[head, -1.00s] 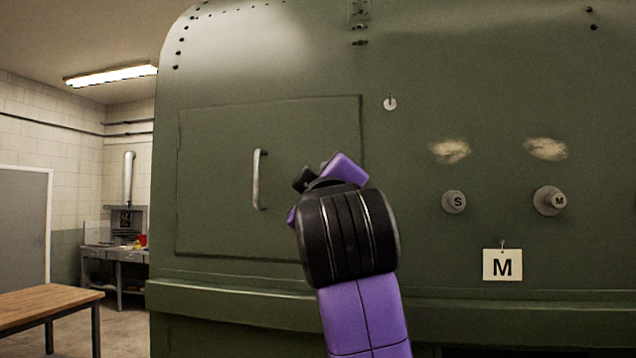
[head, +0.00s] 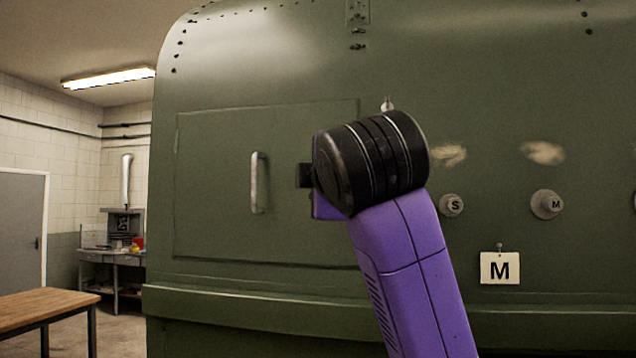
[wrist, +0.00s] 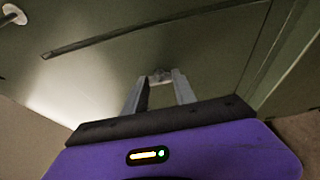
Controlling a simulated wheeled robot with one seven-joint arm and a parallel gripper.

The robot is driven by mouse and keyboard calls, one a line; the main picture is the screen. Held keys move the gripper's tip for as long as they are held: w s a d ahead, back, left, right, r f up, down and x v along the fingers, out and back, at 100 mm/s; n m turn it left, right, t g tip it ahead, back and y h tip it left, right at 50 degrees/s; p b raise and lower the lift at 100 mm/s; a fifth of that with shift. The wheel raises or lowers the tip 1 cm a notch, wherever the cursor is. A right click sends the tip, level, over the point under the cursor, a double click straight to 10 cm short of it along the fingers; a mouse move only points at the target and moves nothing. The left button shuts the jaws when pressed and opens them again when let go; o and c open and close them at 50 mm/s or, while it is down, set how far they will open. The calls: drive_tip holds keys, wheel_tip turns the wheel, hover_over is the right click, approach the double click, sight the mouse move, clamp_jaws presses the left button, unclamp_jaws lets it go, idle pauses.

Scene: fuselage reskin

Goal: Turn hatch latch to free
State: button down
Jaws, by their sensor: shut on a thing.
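The green hatch (head: 215,190) is a flat panel in the fuselage side, closed, with a pale vertical handle (head: 258,183) at its middle. In the head view my black and purple wrist stands in front of the hatch's right edge and hides the fingertips and the latch. In the wrist view my gripper (wrist: 160,84) has its two grey fingers reaching to the green surface. A small grey piece, seemingly the hatch latch (wrist: 160,76), sits between the fingertips, and the gripper is shut on it. The latch's exact angle is not clear.
A pale round tag (head: 387,104) is just above my wrist. A wooden table (head: 45,303) stands at lower left.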

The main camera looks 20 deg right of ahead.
idle(0.5)
drive_tip(key=c, duration=1)
unclamp_jaws()
drive_tip(key=s+a+b, duration=0.1)
drive_tip(key=s+b, duration=0.2)
drive_tip(key=s, duration=0.4)
drive_tip(key=shift+s, duration=0.4)
